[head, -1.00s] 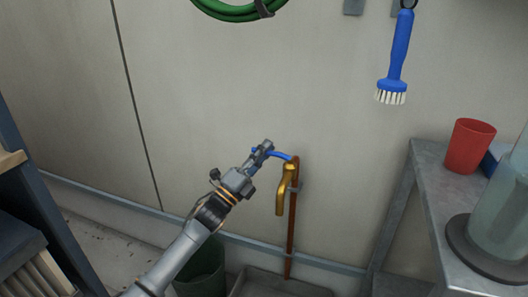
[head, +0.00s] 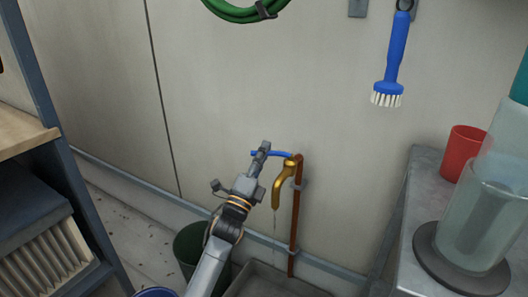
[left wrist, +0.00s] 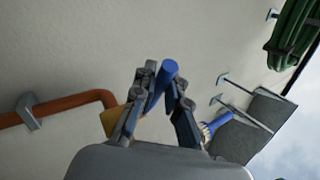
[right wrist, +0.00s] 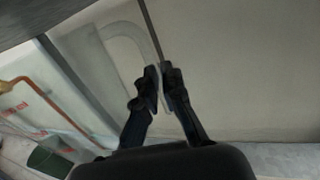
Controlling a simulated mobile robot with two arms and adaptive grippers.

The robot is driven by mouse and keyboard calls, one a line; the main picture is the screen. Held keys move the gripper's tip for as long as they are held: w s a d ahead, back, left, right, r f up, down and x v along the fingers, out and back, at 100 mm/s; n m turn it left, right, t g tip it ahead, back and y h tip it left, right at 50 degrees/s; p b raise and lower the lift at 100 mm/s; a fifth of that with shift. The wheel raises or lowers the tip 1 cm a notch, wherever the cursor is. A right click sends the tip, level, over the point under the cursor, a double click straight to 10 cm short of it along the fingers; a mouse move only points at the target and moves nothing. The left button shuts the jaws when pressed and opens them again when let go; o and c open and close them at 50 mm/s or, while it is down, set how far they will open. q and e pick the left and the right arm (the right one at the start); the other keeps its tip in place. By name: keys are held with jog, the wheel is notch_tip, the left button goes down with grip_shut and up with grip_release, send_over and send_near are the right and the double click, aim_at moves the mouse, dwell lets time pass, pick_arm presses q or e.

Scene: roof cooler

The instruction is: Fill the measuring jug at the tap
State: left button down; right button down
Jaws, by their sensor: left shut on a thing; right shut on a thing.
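The brass tap (head: 284,186) is on a copper pipe against the wall, and a thin line that looks like water hangs below its spout. My left gripper (head: 262,152) is shut on the tap's blue lever (head: 282,154); the lever also shows between the fingers in the left wrist view (left wrist: 169,70). My right gripper (right wrist: 163,77) appears only in its own wrist view, shut on the curved handle of the clear measuring jug (right wrist: 127,42). Red marks show on the jug's wall. I cannot tell what is in the jug. It is not clearly visible in the head view.
A grey trough (head: 262,275) lies below the tap, with a dark green bucket (head: 190,247) to its left. A bench at right holds a red cup (head: 462,150) and a tall clear cylinder (head: 480,225) on a dark base. Shelving (head: 50,190) stands at left. A brush (head: 393,60) hangs above.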

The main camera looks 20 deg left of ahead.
pick_arm(q)
jog(key=shift+s+d+f+n+y, duration=0.15)
jog(key=shift+s+n+y, duration=0.15)
jog(key=shift+y, duration=0.6)
jog(key=shift+w, duration=0.1)
jog(key=c, duration=1.3)
grip_release()
jog(key=shift+h, duration=0.3)
jog(key=shift+c, duration=0.2)
jog(key=d+v, duration=0.1)
jog(key=v, duration=1.1)
jog(key=shift+a, duration=0.45)
jog(key=shift+c, duration=0.5)
